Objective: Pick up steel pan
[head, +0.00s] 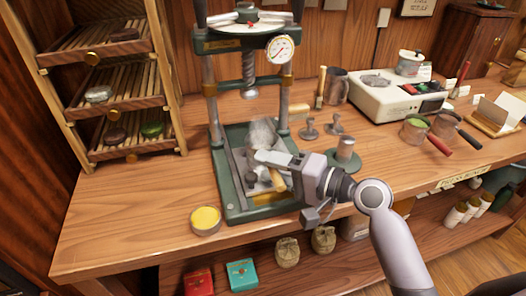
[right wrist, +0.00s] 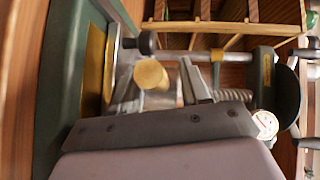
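A steel vessel with a short wooden handle (head: 277,181), which I take to be the steel pan, is on the bed of the green press. My right gripper (head: 272,160) is over it from the right and hides part of it. In the right wrist view the round wooden handle end (right wrist: 151,75) shows close to the fingers. Whether the fingers are closed on it cannot be told. Pale haze or fluff shows above the vessel. My left gripper is not in view.
The press (head: 229,186) has posts and a screw around my gripper. A yellow-filled tin (head: 205,219) sits at front left.

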